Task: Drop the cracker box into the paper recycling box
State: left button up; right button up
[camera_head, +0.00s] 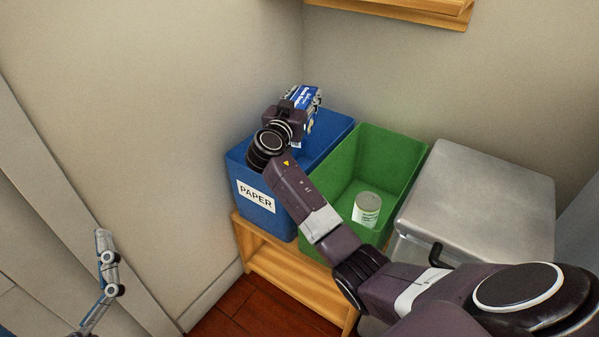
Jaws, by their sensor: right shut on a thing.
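The cracker box (307,98) is a blue carton with white lettering. My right gripper (298,106) is shut on it and holds it over the back part of the blue paper recycling box (238,170). The recycling box has a white "PAPER" label on its front. My gripper and forearm hide part of the carton and much of the recycling box's opening. What appears to be part of my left gripper (107,262) shows at the lower left, away from the boxes; its jaw opening cannot be made out.
A green bin (390,150) stands right beside the paper box, with a pale can (367,209) inside. Both stand on a low wooden stand (290,280). A steel-topped bin (485,190) is at the right. Walls close the corner behind, and a wooden shelf (400,10) hangs above.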

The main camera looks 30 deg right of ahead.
pick_arm(q)
jog(key=shift+s+r+t, duration=0.3)
jog(key=shift+r, duration=0.25)
jog(key=shift+s+r+t, duration=0.3)
jog(key=shift+r, duration=0.2)
pick_arm(e)
jog(key=shift+f, duration=0.45)
jog(key=o, duration=1.4)
jog(key=v, duration=1.2)
